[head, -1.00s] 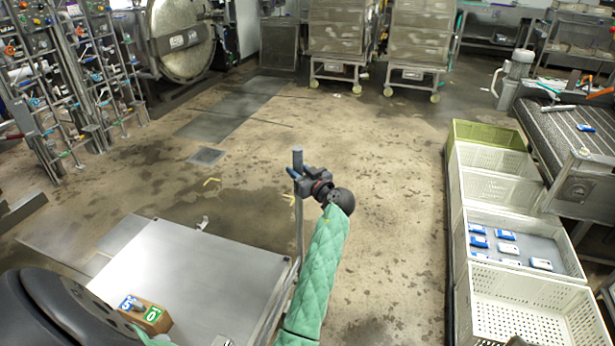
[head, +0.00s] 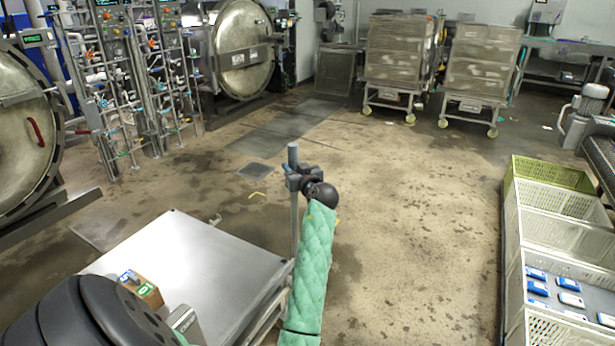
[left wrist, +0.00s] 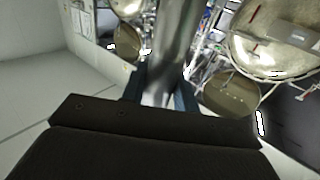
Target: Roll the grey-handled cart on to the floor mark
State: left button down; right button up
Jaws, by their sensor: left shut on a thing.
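The cart's flat steel deck (head: 200,262) is at the lower left in the head view. A grey upright handle post (head: 294,222) rises at its far right corner. My left gripper (head: 294,176), on the green-sleeved arm, is shut around this post near its top. In the left wrist view the post (left wrist: 176,45) runs up between the fingers (left wrist: 158,88). My right gripper is not in view.
A small box (head: 147,290) with number labels sits on the deck. White crates (head: 545,240) line the right side. Two stacked trolleys (head: 400,55) stand at the back. Pipe racks (head: 130,90) and round autoclave doors (head: 243,50) are at left. The middle floor is open.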

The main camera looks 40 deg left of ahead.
pick_arm(q)
jog(key=s+a+b, duration=0.1)
jog(key=s+a, duration=0.1)
jog(key=a, duration=0.8)
jog(key=s+a+b, duration=0.2)
jog(key=s+a, duration=0.1)
jog(key=a, duration=0.8)
jog(key=shift+a, duration=0.2)
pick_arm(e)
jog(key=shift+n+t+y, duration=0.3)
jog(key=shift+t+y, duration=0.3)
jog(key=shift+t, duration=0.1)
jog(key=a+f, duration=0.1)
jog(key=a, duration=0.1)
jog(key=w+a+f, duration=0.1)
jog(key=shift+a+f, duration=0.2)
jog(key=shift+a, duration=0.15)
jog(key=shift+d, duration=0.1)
pick_arm(q)
jog(key=c, duration=1.2)
grip_release()
jog(key=shift+o, duration=0.5)
jog(key=shift+s, duration=0.1)
